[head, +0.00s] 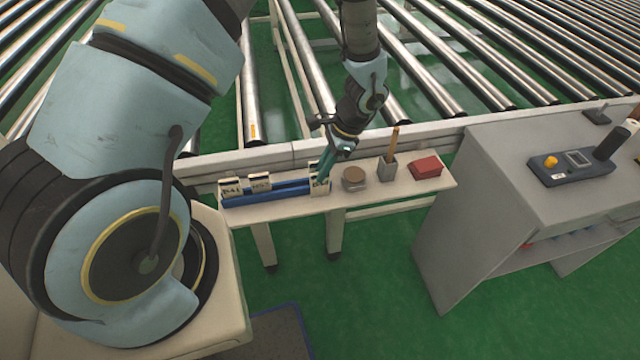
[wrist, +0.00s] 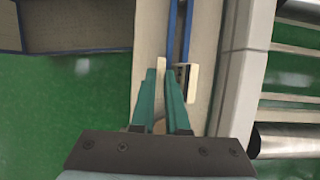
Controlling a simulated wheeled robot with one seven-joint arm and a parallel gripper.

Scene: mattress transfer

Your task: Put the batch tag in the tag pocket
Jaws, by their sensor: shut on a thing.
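My gripper (head: 325,168) has teal fingers pointing down at the right end of a blue rack (head: 268,195) on a narrow shelf. It is shut on a cream batch tag (head: 318,184) with dark print, which stands upright at that rack end. In the wrist view the teal fingers (wrist: 162,98) close on a thin cream edge of the tag (wrist: 161,68). Another cream piece (wrist: 193,83) stands just right of the fingers, beside the blue rails (wrist: 172,35). I cannot tell whether the held tag is clear of the rack. I cannot make out a tag pocket.
Two more printed cream tags (head: 230,187) (head: 260,183) stand in the rack's left part. A round tin (head: 354,179), a grey cup with a brown stick (head: 388,168) and a red box (head: 426,167) share the shelf (head: 440,185). Rollers lie behind; a grey cabinet (head: 480,190) stands right.

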